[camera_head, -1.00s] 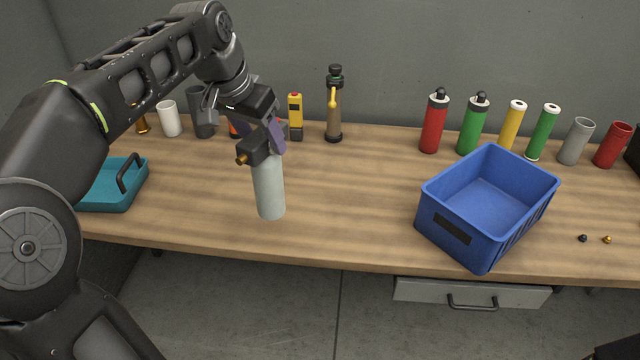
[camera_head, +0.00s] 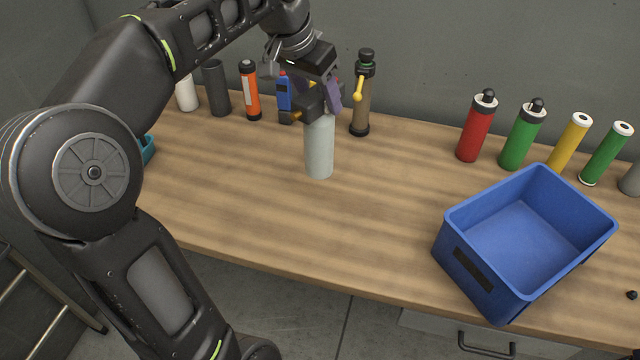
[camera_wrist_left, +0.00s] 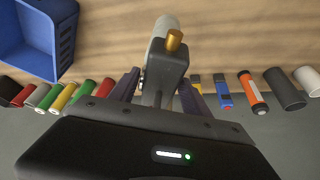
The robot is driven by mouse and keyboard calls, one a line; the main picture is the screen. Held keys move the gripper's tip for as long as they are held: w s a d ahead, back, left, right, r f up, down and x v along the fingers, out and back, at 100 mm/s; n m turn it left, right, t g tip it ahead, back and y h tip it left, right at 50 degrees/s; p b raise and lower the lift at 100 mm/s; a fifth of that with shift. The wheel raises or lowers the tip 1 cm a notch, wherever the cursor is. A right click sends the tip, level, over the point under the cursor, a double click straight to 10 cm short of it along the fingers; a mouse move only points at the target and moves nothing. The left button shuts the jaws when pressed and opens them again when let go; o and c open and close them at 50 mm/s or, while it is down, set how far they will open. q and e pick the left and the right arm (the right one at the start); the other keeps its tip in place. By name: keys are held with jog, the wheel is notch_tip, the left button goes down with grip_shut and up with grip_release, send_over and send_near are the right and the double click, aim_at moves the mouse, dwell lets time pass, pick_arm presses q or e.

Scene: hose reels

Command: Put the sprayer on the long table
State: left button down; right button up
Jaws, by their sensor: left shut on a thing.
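The sprayer has a pale grey bottle (camera_head: 319,150), a dark head and a brass nozzle. It is upright over the long table (camera_head: 270,215), left of the blue bin. I cannot tell whether its base touches the wood. My left gripper (camera_head: 326,95) is shut on the sprayer's head from above and hides part of it. In the left wrist view, the sprayer's dark head (camera_wrist_left: 166,72) sits between the fingers of the left gripper (camera_wrist_left: 160,92), with the brass nozzle showing. My right gripper is not in view.
A blue bin (camera_head: 465,268) stands on the right. Along the back wall stand a bronze bottle with a yellow lever (camera_head: 361,105), an orange cylinder (camera_head: 250,92), a red bottle (camera_head: 475,130) and several other cylinders. The table's front middle is clear.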

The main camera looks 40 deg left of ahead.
aim_at(301, 101)
pick_arm(q)
notch_tip(301, 101, down, 6)
jog(key=shift+r, duration=0.1)
jog(key=shift+f, duration=1.9)
jog(key=shift+f, duration=0.2)
jog(key=c, duration=0.5)
grip_release()
jog(key=shift+r, duration=0.15)
jog(key=v, duration=1.2)
jog(key=shift+r, duration=0.1)
